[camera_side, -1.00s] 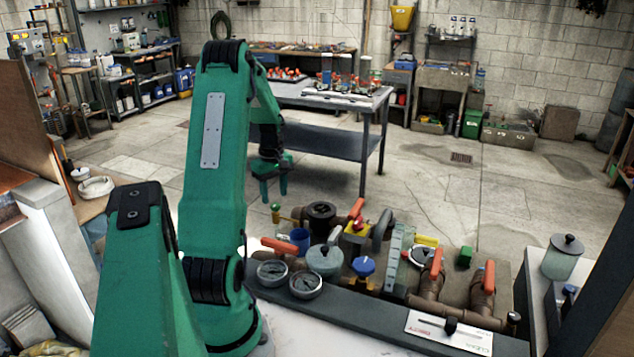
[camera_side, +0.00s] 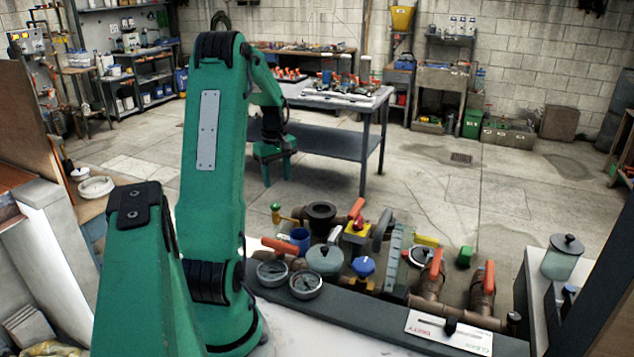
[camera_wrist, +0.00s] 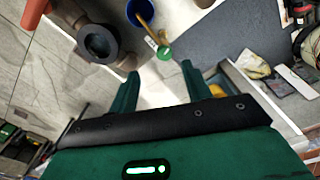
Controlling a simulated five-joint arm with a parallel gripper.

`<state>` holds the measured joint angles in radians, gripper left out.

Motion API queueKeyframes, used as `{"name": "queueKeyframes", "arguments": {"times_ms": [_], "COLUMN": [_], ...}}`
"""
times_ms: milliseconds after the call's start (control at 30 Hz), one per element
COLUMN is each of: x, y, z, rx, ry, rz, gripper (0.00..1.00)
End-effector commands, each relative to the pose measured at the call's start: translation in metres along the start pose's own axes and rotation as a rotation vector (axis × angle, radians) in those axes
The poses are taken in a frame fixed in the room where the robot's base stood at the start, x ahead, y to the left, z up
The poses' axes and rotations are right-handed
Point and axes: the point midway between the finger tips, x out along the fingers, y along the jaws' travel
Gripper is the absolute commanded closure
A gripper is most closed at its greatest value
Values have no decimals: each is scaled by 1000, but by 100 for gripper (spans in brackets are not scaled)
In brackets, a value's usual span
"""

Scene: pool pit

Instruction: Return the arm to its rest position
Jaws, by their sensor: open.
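My green arm stands upright at the left of the side view and bends over at the top, with the forearm hanging down behind it. My gripper (camera_side: 278,174) points down, above and behind the row of pipe fittings, with nothing between its fingers. In the wrist view my gripper (camera_wrist: 157,78) shows two green fingers spread apart and empty. Below them in that view are a green-knobbed brass valve (camera_wrist: 163,51), a blue cup (camera_wrist: 141,10) and a dark round flange (camera_wrist: 97,42). Nothing touches the fingers.
Two round gauges (camera_side: 306,284), a grey-lidded pot (camera_side: 325,260), a blue knob (camera_side: 363,266) and orange-handled valves (camera_side: 482,285) crowd the bench right of my arm. A brown panel (camera_side: 22,120) stands at the left. The floor (camera_side: 420,190) beyond the bench is open.

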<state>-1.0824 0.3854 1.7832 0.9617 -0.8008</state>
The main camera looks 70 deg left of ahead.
Motion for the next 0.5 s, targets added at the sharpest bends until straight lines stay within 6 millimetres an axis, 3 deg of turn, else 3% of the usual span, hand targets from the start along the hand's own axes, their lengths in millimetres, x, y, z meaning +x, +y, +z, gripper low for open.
{"name": "queueKeyframes", "arguments": {"times_ms": [167, 500], "x": [-22, -75], "y": [14, 28], "z": [35, 142], "rx": [132, 539], "ry": [24, 93], "rz": [27, 110], "gripper": [51, 51]}}
